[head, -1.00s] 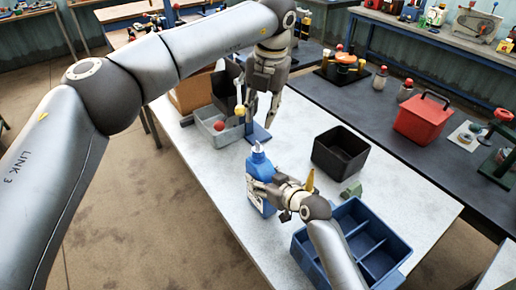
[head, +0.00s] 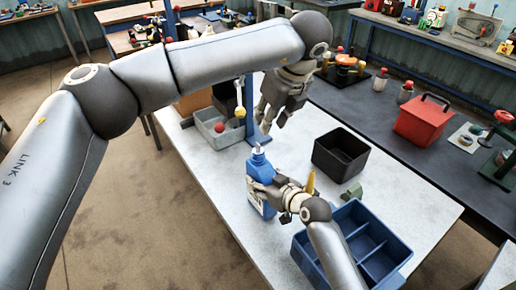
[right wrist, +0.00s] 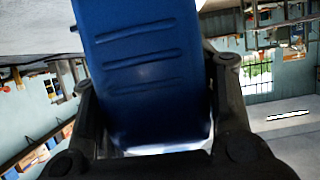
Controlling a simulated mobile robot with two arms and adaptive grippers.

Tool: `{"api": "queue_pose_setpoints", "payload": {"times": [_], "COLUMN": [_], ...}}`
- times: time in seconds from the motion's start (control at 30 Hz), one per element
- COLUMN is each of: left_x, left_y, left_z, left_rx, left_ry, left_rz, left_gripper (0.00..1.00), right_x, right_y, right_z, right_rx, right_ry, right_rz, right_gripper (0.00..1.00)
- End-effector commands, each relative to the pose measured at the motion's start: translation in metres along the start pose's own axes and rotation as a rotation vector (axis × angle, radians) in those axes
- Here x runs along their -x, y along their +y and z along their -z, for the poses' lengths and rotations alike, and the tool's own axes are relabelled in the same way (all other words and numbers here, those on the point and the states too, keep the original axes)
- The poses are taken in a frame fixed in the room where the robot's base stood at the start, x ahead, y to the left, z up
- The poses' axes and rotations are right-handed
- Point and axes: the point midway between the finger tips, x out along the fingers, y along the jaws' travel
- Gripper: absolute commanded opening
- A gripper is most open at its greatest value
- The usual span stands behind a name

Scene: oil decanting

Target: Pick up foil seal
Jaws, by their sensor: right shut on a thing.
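A blue bottle (head: 257,169) with a pale top (head: 257,149) stands upright over the pale table. My right gripper (head: 262,194) is shut on the bottle's lower part. In the right wrist view, the bottle's ribbed blue side (right wrist: 145,65) fills the space between the fingers. My left gripper (head: 266,122) hangs above and slightly right of the bottle's top, apart from it. Its fingers point down; the gap between them is unclear, and I see nothing held. I cannot make out a separate foil seal; the pale top is too small to tell.
A black open bin (head: 340,160) and a blue divided tray (head: 384,255) stand on the table (head: 215,190). A grey bin (head: 208,122) with a red ball and a blue stand with a yellow ball are behind the bottle. The table's left front is clear.

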Motion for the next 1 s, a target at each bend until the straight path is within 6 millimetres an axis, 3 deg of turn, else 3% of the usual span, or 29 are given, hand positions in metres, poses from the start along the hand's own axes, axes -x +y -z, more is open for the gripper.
{"api": "queue_pose_setpoints", "payload": {"times": [0.3,0.57,0.83,1.0], "left_x": [-0.052,-0.069,-0.107,-0.111], "left_y": [0.001,0.002,0.003,0.003], "left_z": [0.0,0.0,-0.001,-0.001], "left_rx": [0.002,0.0,0.002,0.001], "left_ry": [0.001,0.002,0.001,0.0], "left_rz": [-0.003,-0.002,-0.003,-0.002], "left_gripper": [0.29,0.29,0.29,0.29], "right_x": [0.0,0.0,0.0,0.0], "right_y": [0.0,0.0,0.0,0.0], "right_z": [-0.001,-0.001,-0.001,-0.001], "right_rx": [0.0,0.0,0.0,0.0], "right_ry": [-0.001,-0.001,-0.001,-0.001], "right_rz": [0.0,0.0,0.0,0.0], "right_gripper": [0.0,0.0,0.0,0.0]}}
